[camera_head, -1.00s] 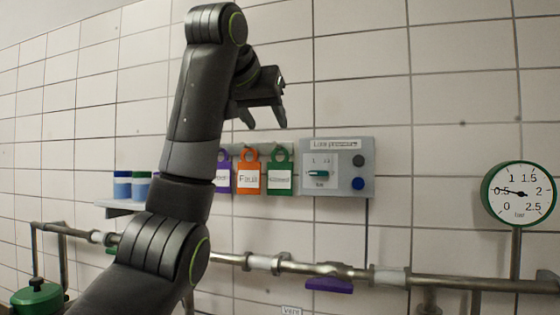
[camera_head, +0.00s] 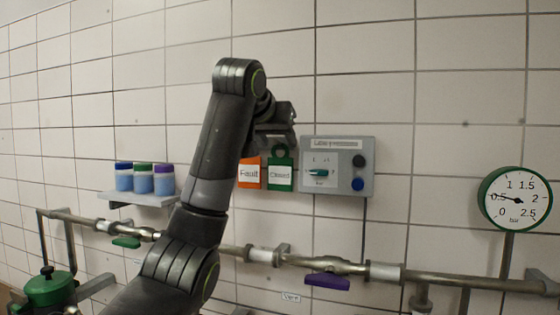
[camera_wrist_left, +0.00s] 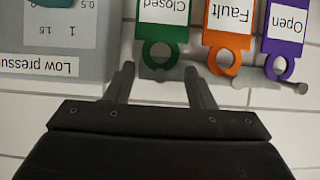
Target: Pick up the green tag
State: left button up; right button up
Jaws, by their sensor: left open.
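The green tag (camera_head: 280,172), labelled "Closed", hangs on the wall rail just left of the grey gauge panel. In the left wrist view, which is upside down, the green tag (camera_wrist_left: 163,25) shows with its ring towards my gripper. My left gripper (camera_head: 274,140) is at the top of the tags. In the wrist view the open left gripper (camera_wrist_left: 160,75) has its two fingers on either side of the green tag's ring, with nothing held. I cannot tell how much depth separates fingers and ring. My right gripper is not in view.
The orange "Fault" tag (camera_head: 249,173) hangs close beside the green one. The purple "Open" tag (camera_wrist_left: 284,35) is beyond it, hidden by my arm in the head view. The "Low pressure" panel (camera_head: 337,168) is on the other side. A jar shelf (camera_head: 135,198) and pipes lie lower.

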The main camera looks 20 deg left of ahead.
pick_arm(q)
jog(key=shift+w+f, duration=0.15)
jog(key=shift+w, duration=0.15)
jog(key=shift+s+d, duration=0.1)
jog(key=shift+c, duration=0.4)
jog(key=c, duration=0.9)
